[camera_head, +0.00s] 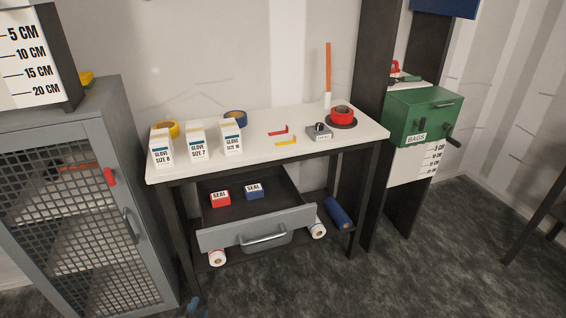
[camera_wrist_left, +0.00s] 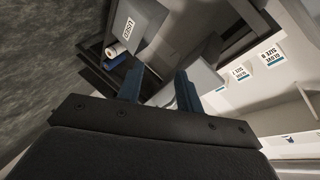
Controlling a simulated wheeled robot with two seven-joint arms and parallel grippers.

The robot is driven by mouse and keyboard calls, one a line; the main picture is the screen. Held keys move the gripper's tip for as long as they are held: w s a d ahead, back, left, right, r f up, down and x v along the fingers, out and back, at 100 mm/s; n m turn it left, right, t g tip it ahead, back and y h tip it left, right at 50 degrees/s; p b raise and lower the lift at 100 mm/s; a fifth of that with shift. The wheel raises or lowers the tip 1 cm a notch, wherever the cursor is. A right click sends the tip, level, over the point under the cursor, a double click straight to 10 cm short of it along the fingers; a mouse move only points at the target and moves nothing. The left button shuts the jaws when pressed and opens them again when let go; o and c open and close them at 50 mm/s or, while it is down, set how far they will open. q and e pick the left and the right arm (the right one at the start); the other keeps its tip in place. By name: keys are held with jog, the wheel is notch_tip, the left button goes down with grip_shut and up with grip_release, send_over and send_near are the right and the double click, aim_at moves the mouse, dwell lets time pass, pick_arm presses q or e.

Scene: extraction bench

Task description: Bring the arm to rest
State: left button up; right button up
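My left gripper (camera_head: 196,306) shows only as small blue fingertips at the bottom edge of the head view, low in front of the bench. In the left wrist view its two blue fingers (camera_wrist_left: 158,92) stand apart with nothing held between them. The grey drawer (camera_head: 257,231) under the bench is pulled out. My right gripper is in neither view.
The white bench top (camera_head: 257,150) carries glove boxes (camera_head: 197,141), tape rolls and small tools. A grey mesh cabinet (camera_head: 85,200) stands at the left. A green bags box (camera_head: 424,116) hangs at the right. White rolls (camera_head: 217,258) lie below the drawer. The floor in front is clear.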

pick_arm(q)
jog(key=s+f+n+g+y, duration=0.2)
jog(key=s+f+n+g, duration=0.2)
jog(key=s+n+g, duration=0.5)
jog(key=s+d+r+n+g+h, duration=0.2)
jog(key=s+d+g+h, duration=0.1)
jog(key=s+d, duration=0.6)
jog(key=s, duration=0.3)
jog(key=shift+s+d+r, duration=0.2)
jog(key=shift+s+d, duration=0.05)
jog(key=shift+d, duration=0.05)
